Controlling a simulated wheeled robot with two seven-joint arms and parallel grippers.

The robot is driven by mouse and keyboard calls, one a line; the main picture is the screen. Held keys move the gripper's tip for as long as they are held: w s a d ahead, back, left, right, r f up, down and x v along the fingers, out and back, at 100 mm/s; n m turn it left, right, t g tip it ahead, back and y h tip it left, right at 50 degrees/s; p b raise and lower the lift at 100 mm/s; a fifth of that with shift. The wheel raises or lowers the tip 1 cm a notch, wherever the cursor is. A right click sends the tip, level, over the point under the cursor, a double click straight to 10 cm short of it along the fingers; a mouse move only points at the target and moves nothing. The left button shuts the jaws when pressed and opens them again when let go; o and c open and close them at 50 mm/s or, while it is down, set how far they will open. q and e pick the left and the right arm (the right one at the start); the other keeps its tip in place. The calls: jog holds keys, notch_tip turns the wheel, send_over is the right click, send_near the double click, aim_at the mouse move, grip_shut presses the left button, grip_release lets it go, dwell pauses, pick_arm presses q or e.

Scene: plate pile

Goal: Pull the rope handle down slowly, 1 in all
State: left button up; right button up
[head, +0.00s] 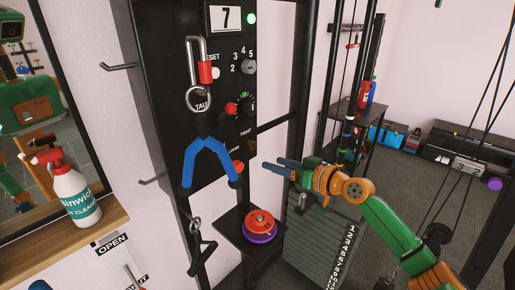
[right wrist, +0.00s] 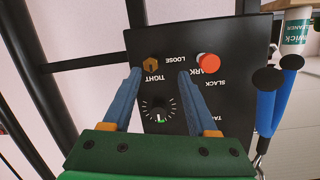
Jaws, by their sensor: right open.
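The blue rope handle (head: 207,152) hangs in an upside-down V from a ring and a clip with a red sleeve, in front of the black panel (head: 170,60). In the right wrist view the rope handle (right wrist: 275,105) shows at the right edge with black ball ends. My right gripper (head: 272,165) is open and empty, to the right of the rope handle and apart from it. In the right wrist view the gripper (right wrist: 160,73) has its fingers spread in front of the panel's dial (right wrist: 158,109) and orange knob (right wrist: 151,64). My left gripper is not in view.
The panel has a display (head: 224,18) reading 7, a green light and a red button (right wrist: 208,63). Red and purple discs (head: 260,222) lie on a small shelf below. A grey weight stack (head: 325,240) stands right. A spray bottle (head: 75,195) stands on a wooden ledge at left.

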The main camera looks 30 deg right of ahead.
jog(key=s+a+r+n+y+b, duration=0.1)
jog(key=s+a+r+n+y, duration=0.15)
jog(key=r, duration=0.35)
jog(key=s+a+r+n+y, duration=0.2)
jog(key=a+r, duration=0.2)
jog(key=r, duration=0.1)
jog(key=n+g+y, duration=0.2)
jog(key=n+y, duration=0.1)
send_near(206, 127)
jog(key=p+x, duration=0.1)
jog(key=p, duration=0.1)
jog(key=p+x, duration=0.2)
jog(key=p, duration=0.1)
jog(key=p+x, duration=0.2)
jog(key=shift+w+a+r+p, duration=0.2)
jog(key=shift+r+p, duration=0.1)
jog(key=shift+p, duration=0.1)
jog(key=x, duration=0.1)
jog(key=p+x, duration=0.2)
jog(key=x, duration=0.1)
jog(key=shift+w+f, duration=0.1)
jog(key=shift+f, duration=0.2)
jog(key=shift+w+a+f+p, duration=0.15)
jog(key=shift+w+a+p, duration=0.2)
jog(key=shift+w+a, duration=0.1)
jog(key=shift+f+b, duration=0.1)
jog(key=shift+b, duration=0.2)
grip_shut()
